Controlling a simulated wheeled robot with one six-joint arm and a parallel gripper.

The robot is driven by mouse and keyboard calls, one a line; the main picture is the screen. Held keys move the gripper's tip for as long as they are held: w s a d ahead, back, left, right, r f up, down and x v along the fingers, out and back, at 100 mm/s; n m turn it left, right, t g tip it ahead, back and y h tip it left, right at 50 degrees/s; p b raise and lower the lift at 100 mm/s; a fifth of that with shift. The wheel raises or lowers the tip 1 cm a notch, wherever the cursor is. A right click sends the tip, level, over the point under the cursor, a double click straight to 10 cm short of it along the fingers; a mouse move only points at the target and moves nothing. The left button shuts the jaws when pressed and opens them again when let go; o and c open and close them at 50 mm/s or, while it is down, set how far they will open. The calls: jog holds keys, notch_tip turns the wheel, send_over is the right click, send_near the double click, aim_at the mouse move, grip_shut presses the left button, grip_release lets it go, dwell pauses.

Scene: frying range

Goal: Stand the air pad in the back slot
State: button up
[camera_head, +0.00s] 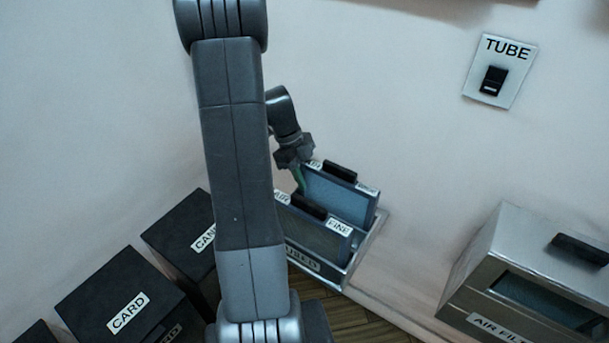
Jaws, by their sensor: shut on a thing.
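Two flat blue-grey pads with black top handles stand upright, one behind the other, at a metal rack (366,245). The front pad (318,238) carries labels reading AIR and FINE. The back pad (345,202) also has an AIR label; its other label is too small to read. My gripper (301,186) reaches down at the left of the back pad, its fingertips at the handle of the front pad. It appears shut on the front pad's handle. My arm hides the left part of the front pad and rack. I cannot tell whether the pads are fully seated.
Black boxes, one labelled CARD (125,312), stand at the lower left. A metal housing (520,240) labelled AIR FILT... stands at the right. A TUBE plate with a black switch (494,81) is on the wall. A strip of floor shows before the rack.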

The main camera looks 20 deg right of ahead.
jog(key=shift+f, duration=0.1)
jog(key=o, duration=1.1)
jog(key=shift+o, duration=0.2)
jog(key=v, duration=1.3)
jog(key=shift+r+p, duration=0.4)
jog(key=shift+w, duration=0.1)
jog(key=x, duration=1.4)
jog(key=shift+a+b, duration=0.1)
jog(key=shift+b, duration=0.3)
jog(key=shift+r+p, duration=0.3)
jog(key=shift+r, duration=0.1)
